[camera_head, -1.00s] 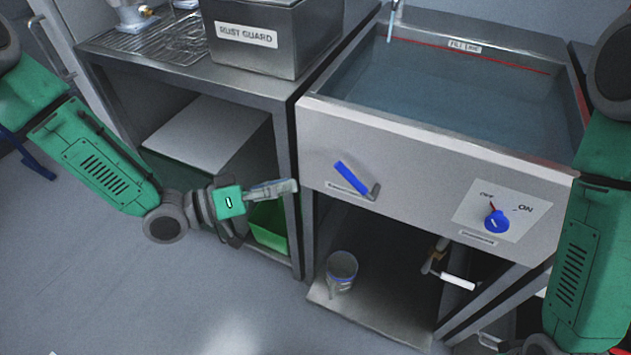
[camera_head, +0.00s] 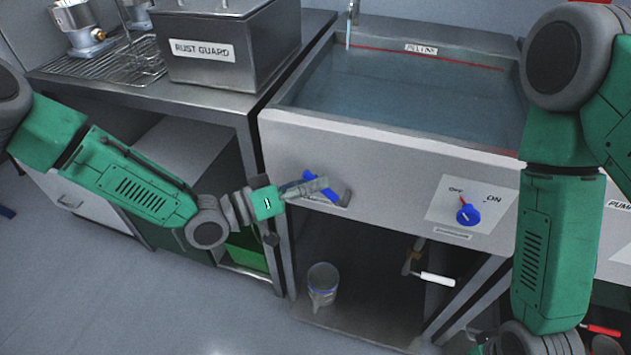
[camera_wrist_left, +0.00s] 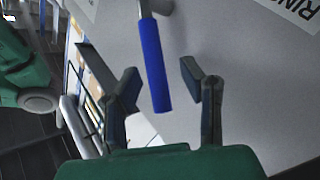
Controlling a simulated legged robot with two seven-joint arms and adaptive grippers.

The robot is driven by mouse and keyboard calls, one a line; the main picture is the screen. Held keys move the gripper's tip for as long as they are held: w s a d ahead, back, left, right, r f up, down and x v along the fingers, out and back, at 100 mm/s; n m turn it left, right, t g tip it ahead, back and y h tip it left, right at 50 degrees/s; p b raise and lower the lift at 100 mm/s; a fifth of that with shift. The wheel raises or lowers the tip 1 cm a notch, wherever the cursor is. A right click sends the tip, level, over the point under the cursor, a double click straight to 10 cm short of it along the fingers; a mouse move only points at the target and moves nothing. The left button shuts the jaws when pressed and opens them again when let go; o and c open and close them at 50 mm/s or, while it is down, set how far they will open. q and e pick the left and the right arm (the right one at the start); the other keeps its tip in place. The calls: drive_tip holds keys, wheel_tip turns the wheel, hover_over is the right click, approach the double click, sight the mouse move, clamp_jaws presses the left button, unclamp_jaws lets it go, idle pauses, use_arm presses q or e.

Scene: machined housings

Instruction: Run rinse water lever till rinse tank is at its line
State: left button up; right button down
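The rinse tank (camera_head: 290,112) is a steel basin of water with a red fill line (camera_head: 452,59) on its back wall. The water surface lies near the line; I cannot tell the exact gap. A thin stream falls from the spout (camera_head: 353,14). The blue rinse lever (camera_head: 308,176) sits tilted on the tank's front panel, partly hidden by my left gripper (camera_head: 318,187). In the left wrist view the lever (camera_wrist_left: 153,65) reaches between the open fingers of the left gripper (camera_wrist_left: 160,82), with gaps on both sides. My right gripper is out of view.
A blue knob (camera_head: 467,215) marked OFF and ON is right of the lever. Below are a bucket (camera_head: 322,284) and a white-handled valve (camera_head: 437,279). The Rust Guard tank (camera_head: 245,48) stands left. Floor is clear at lower left.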

use_arm(q)
drive_tip(key=shift+w+d, duration=0.1)
drive_tip(key=shift+d, duration=0.15)
clamp_jaws()
drive_tip(key=f+n+t+h+b, duration=0.1)
drive_tip(key=b, duration=0.3)
drive_tip(key=a+f+n+t+h+b, duration=0.1)
drive_tip(key=f+n+b, duration=0.1)
drive_tip(key=b, duration=0.2)
drive_tip(key=f+n+t+h+b, duration=0.1)
drive_tip(key=n+b, duration=0.1)
drive_tip(key=b, duration=0.2)
drive_tip(key=shift+w+a+f, duration=0.2)
drive_tip(key=shift+w+a, duration=0.1)
drive_tip(key=shift+f+n+t+b, duration=0.2)
drive_tip(key=shift+n+t+b, duration=0.45)
drive_tip(key=shift+b, duration=0.1)
drive_tip(key=shift+f+n+t+b, duration=0.15)
drive_tip(key=shift+n+t+b, duration=0.4)
drive_tip(key=shift+n+b, duration=0.15)
drive_tip(key=shift+f, duration=0.1)
unclamp_jaws()
drive_tip(key=shift+a, duration=0.1)
